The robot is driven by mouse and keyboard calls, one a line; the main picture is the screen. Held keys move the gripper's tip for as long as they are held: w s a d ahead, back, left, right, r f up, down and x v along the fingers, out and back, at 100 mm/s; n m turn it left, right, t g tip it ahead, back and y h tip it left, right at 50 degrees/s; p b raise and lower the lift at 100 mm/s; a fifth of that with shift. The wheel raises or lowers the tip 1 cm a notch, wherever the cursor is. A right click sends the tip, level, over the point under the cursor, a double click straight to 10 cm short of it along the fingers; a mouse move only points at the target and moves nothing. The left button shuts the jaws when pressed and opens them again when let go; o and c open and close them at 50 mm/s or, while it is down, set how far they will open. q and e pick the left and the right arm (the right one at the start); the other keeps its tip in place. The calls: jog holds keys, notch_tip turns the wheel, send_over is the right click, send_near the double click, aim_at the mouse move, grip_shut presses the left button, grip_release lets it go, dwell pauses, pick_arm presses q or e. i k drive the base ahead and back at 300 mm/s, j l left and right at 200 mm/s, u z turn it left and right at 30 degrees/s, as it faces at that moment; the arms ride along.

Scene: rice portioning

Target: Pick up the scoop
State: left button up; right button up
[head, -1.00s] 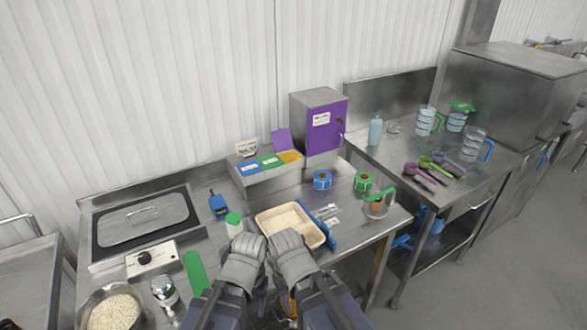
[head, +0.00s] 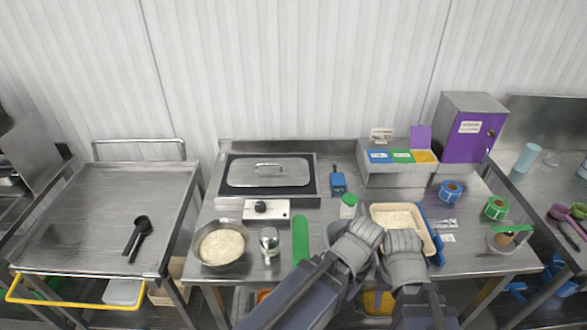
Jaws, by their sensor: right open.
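Two black scoop-like utensils (head: 138,236) lie side by side on the steel cart at the left, with their handles toward the front. Coloured scoops, one pink (head: 558,212) and one green (head: 578,211), lie on the right-hand table at the picture's edge. My left gripper (head: 362,234) and right gripper (head: 403,244) are close together at the front of the middle table, by the near edge of a rice-filled tray (head: 433,240). Both are far from all the scoops. The right gripper is open; the left one's fingers are hard to make out.
A bowl of rice (head: 222,244), a shaker (head: 269,242), a green strip (head: 300,240) and a green-lidded container (head: 348,205) stand left of my grippers. A lidded steel unit (head: 268,172) is behind. The left cart (head: 80,215) is mostly bare, with a yellow rail (head: 75,303) in front.

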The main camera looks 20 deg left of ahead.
aim_at(142, 223)
jog(key=k+j, duration=0.15)
jog(key=j, duration=0.55)
jog(key=k+j+u, duration=0.1)
jog(key=j, duration=0.55)
jog(key=k+j+u, duration=0.1)
jog(key=j, duration=0.6)
jog(key=k+j, duration=0.15)
jog(key=j, duration=0.55)
